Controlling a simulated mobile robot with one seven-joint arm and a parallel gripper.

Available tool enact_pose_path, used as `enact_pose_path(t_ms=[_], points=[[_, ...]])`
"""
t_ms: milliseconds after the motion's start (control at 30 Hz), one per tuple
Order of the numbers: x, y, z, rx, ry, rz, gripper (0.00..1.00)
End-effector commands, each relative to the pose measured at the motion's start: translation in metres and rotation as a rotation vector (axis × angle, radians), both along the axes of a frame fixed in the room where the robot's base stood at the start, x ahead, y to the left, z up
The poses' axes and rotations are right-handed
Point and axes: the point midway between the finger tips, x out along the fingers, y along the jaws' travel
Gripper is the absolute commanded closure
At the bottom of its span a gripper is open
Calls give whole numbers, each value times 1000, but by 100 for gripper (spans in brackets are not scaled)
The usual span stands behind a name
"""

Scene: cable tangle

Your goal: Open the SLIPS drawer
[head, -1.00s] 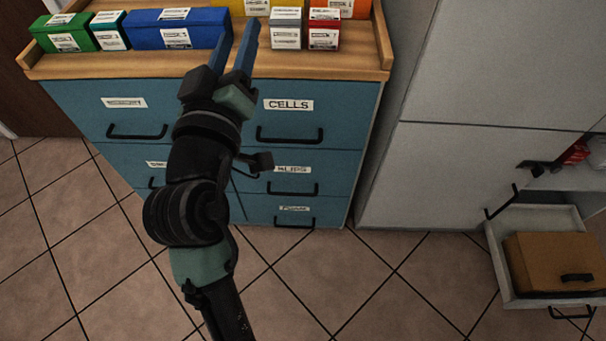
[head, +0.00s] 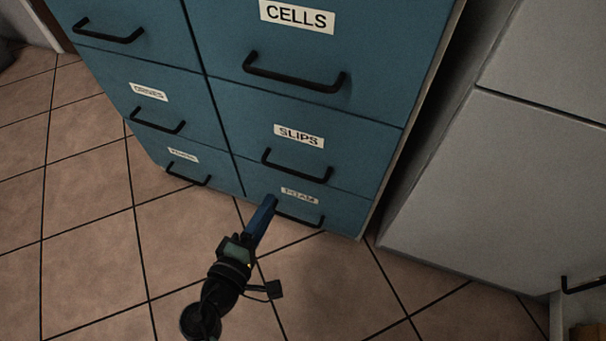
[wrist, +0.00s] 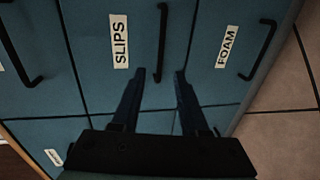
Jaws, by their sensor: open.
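The SLIPS drawer (head: 330,157) is a blue front with a white label and a black bar handle (head: 297,168), in the right column of the cabinet. It is shut, between the CELLS drawer above and the FOAM drawer below. In the wrist view the SLIPS label (wrist: 120,41) and the handle (wrist: 161,43) show just beyond the fingertips. My gripper (head: 270,202) is in front of the cabinet, below and left of the SLIPS handle in the head view. In the wrist view my gripper (wrist: 160,76) has its two fingers apart with nothing between them.
The CELLS drawer (head: 390,82) and the FOAM drawer (head: 345,205) are shut, with similar bar handles. Another column of drawers is on the left. A grey cabinet (head: 490,190) stands at the right. The tiled floor (head: 110,260) in front is clear.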

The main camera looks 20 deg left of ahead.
Motion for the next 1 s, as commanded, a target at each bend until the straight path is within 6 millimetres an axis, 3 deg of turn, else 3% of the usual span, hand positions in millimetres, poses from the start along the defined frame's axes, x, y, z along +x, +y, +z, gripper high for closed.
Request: enact_pose_path(t_ms=[167, 500, 700, 1000], points=[[13, 0, -6, -6, -1, 0, 56], [81, -3, -21, -3, -2, 0, 56], [112, -4, -27, -3, -1, 0, 56], [126, -5, -28, -5, 1, 1, 56]])
